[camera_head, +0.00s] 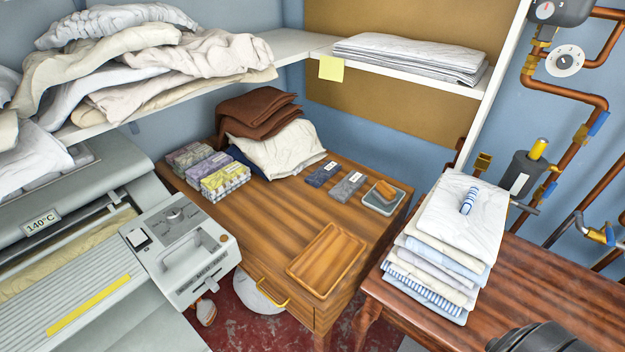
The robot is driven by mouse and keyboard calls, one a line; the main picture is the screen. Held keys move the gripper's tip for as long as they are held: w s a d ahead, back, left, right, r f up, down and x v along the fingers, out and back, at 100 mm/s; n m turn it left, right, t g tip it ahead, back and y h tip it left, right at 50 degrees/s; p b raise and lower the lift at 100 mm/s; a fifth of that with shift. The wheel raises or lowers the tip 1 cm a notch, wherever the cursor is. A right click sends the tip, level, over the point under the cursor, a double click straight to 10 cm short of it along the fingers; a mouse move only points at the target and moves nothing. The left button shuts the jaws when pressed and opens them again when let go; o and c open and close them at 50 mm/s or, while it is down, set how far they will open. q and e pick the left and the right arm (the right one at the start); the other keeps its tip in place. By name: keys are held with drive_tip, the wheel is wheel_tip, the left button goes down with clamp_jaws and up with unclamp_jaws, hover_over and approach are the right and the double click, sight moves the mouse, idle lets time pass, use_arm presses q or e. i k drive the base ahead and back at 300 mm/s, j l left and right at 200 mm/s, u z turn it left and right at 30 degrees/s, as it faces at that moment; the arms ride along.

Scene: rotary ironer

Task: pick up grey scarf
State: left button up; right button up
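A small folded grey cloth with a pale label (347,186), which looks like the grey scarf, lies flat on the wooden table (240,222). A similar folded dark blue-grey cloth with a label (322,174) lies just to its left, with a narrow gap between them. Nothing covers the grey one. Neither gripper's fingers show, so no gripper is seen near the scarf. A dark rounded part at the bottom right edge may belong to my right arm, but I cannot be sure.
A soap dish (384,209) stands right of the scarf and an empty wooden tray (327,260) in front. Patterned folded cloths (225,180) and heaped brown and cream fabric (283,150) lie left. A linen stack (440,255) stands right; a white shelf (290,46) runs above the back.

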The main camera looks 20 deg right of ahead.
sight(342, 190)
drive_tip(key=u, duration=1.5)
drive_tip(key=z, duration=2.55)
